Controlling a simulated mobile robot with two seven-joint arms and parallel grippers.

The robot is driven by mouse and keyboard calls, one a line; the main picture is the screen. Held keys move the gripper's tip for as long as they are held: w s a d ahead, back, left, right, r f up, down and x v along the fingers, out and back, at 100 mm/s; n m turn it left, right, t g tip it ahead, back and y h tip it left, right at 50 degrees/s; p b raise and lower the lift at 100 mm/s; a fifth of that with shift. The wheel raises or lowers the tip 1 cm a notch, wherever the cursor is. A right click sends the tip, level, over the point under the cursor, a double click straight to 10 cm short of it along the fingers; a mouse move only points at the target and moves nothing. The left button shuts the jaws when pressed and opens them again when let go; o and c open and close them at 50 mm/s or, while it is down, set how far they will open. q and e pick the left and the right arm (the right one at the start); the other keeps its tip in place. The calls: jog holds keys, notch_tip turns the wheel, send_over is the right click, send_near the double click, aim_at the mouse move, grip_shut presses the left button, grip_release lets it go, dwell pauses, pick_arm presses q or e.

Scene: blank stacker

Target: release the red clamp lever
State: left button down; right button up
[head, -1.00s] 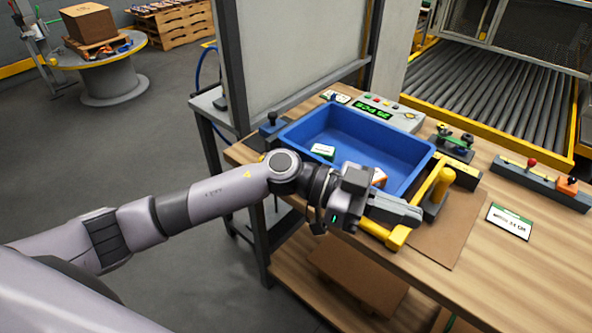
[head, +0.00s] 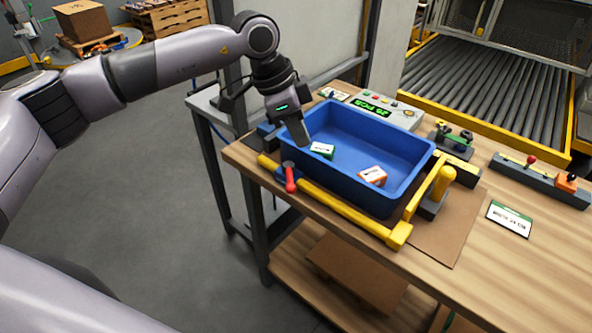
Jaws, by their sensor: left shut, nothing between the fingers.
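The red clamp lever (head: 290,178) is on a dark pivot at the left end of the yellow bar (head: 345,209), at the table's front left, and its handle points down toward the front edge. My left gripper (head: 304,146) is shut and empty. It points down at the left wall of the blue bin (head: 352,180), above and behind the lever and apart from it in the picture. Whether its tips touch the bin cannot be told. My right gripper is not in view.
A green box (head: 322,150) and an orange box (head: 372,176) lie in the bin. A panel with a green display (head: 375,108) stands behind it. A yellow post (head: 443,183) is at the right. A label card (head: 509,219) lies on the open wooden table (head: 478,260).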

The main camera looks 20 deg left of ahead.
aim_at(290, 177)
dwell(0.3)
pick_arm(q)
jog(key=p+x, duration=0.1)
jog(key=x, duration=0.9)
jog(key=a, duration=0.1)
jog(key=s, duration=0.1)
jog(key=a+p, duration=0.1)
jog(key=shift+s+a+f, duration=0.2)
jog(key=shift+a+f, duration=0.05)
jog(key=shift+a, duration=0.1)
jog(key=shift+s+a+f, duration=0.15)
jog(key=shift+a, duration=0.2)
